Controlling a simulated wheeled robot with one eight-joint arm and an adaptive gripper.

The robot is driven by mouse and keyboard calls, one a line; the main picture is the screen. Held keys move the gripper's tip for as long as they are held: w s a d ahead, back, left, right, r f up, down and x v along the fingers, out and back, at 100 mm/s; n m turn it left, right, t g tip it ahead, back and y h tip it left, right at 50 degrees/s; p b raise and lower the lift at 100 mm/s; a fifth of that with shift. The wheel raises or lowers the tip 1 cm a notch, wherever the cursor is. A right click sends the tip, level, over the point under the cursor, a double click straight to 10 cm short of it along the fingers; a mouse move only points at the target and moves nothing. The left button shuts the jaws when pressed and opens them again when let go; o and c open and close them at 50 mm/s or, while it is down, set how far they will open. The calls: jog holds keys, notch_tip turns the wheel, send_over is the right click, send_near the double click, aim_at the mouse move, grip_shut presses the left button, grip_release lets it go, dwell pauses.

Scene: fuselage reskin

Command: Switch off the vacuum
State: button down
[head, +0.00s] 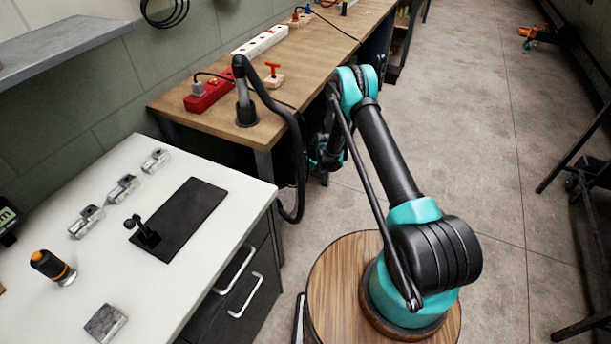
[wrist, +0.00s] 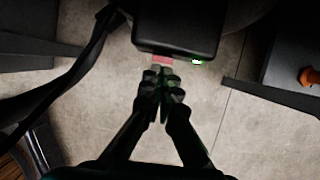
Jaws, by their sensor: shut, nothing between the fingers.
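A black box-like body, apparently the vacuum (wrist: 178,30), fills the top middle of the wrist view. The vacuum body and my fingertips are not clearly visible there.
The wooden bench (head: 205,122) carries a red power strip (head: 208,95) and a white one (head: 260,41). A white cabinet (head: 150,285) with metal parts stands at left. A round wooden stool top (head: 335,290) is under my arm's base. Open concrete floor (head: 480,130) lies to the right.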

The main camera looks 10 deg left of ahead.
jog(key=shift+w+a+r+h, duration=0.1)
jog(key=shift+w+a+h, duration=0.05)
jog(key=shift+a+h, duration=0.25)
jog(key=shift+r, duration=0.2)
jog(key=shift+r, duration=0.6)
jog(key=shift+d, duration=0.15)
